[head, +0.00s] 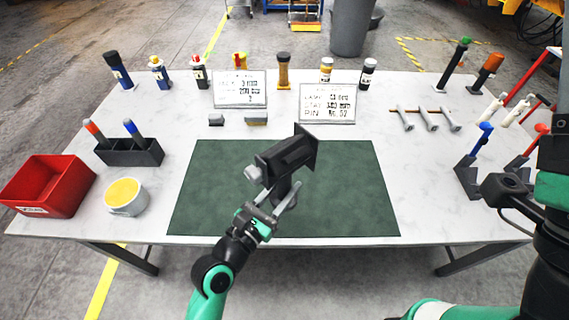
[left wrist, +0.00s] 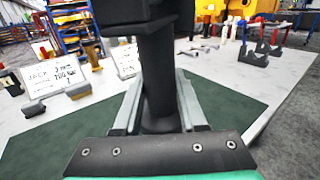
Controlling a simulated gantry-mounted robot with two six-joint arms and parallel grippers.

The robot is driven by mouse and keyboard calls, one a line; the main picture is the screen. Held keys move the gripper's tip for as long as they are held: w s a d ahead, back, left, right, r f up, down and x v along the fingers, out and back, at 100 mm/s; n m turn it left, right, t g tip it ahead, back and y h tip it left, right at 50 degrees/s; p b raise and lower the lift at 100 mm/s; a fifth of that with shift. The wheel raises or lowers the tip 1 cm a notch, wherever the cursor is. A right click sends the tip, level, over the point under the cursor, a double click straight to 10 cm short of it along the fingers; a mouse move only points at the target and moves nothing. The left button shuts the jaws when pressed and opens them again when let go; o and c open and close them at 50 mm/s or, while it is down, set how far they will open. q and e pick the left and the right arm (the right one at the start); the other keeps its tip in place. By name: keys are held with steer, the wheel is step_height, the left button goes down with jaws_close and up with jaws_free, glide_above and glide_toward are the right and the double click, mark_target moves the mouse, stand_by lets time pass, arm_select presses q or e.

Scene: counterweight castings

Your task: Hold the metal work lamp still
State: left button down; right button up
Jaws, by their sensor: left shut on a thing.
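The metal work lamp (head: 287,156) is dark grey, with a boxy head on a round post, and stands over the green mat (head: 345,190) near the middle. My left gripper (head: 277,197) reaches it from the front. Its two fingers lie on either side of the post, shut on it. In the left wrist view the dark post (left wrist: 158,75) rises between the fingers, and the lamp's head is cut off at the top. The lamp's foot is partly hidden by the gripper. My right arm shows at the right edge, but its gripper is not visible.
A red bin (head: 48,186), a tub with yellow contents (head: 125,196) and a marker holder (head: 130,150) stand at the left. Two sign plates (head: 240,88) and several bottles line the back. Wrenches (head: 428,122) and tool stands (head: 470,175) are at the right. The mat around the lamp is clear.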

arm_select(q)
steer(key=shift+s+r, duration=0.2)
steer(key=shift+w+f+b, duration=0.35)
steer(key=shift+f+b, duration=0.05)
steer(key=shift+b, duration=0.1)
steer(key=shift+w+f+b, duration=1.4)
steer(key=shift+w+b, duration=0.4)
steer(key=shift+b, duration=0.7)
steer(key=shift+w+f+b, duration=1.45)
steer(key=shift+w+b, duration=0.4)
steer(key=shift+b, duration=0.7)
steer(key=shift+w+f+b, duration=1.4)
steer(key=shift+w+b, duration=0.4)
steer(key=shift+b, duration=0.7)
steer(key=shift+w+f+b, duration=0.85)
steer(key=shift+w+b, duration=0.3)
steer(key=shift+b, duration=1.15)
steer(key=shift+w, duration=0.1)
